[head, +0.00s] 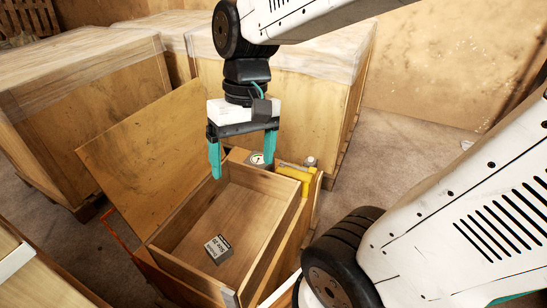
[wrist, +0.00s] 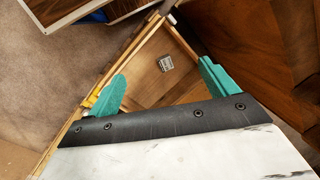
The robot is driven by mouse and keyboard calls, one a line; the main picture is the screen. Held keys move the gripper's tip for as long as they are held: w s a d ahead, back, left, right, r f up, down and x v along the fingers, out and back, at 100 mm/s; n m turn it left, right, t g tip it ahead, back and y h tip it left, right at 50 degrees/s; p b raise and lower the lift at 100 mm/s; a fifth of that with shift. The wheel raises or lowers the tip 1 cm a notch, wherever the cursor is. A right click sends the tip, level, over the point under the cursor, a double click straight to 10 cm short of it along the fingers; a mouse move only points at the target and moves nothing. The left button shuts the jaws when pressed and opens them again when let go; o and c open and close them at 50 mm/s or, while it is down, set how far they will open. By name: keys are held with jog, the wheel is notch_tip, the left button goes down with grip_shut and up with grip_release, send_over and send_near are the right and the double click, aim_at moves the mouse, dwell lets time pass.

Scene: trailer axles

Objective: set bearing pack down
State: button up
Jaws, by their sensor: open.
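The bearing pack (head: 218,249) is a small grey box with dark printed text. It lies on the floor of an open wooden box (head: 178,268), towards the near end. It also shows in the wrist view (wrist: 166,63), on the bare wood between the finger tips. My gripper (head: 243,160) is open and empty, with two teal fingers spread wide. It hangs above the far end of the wooden box, apart from the pack. In the wrist view the gripper (wrist: 162,85) has clear space between its fingers.
A wooden panel (head: 140,145) leans at the box's left. A yellow tool (head: 296,175) and a round gauge-like item (head: 257,159) sit at its far right end. Large plastic-wrapped crates (head: 85,105) stand behind. Open floor (head: 400,150) shows at the right.

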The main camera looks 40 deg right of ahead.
jog(key=s+d+r+n+t+h, duration=0.1)
jog(key=s+r+t+h, duration=0.1)
jog(key=s, duration=0.4)
jog(key=shift+d+n, duration=0.25)
jog(key=shift+n, duration=0.15)
jog(key=shift+s, duration=0.1)
dwell(0.6)
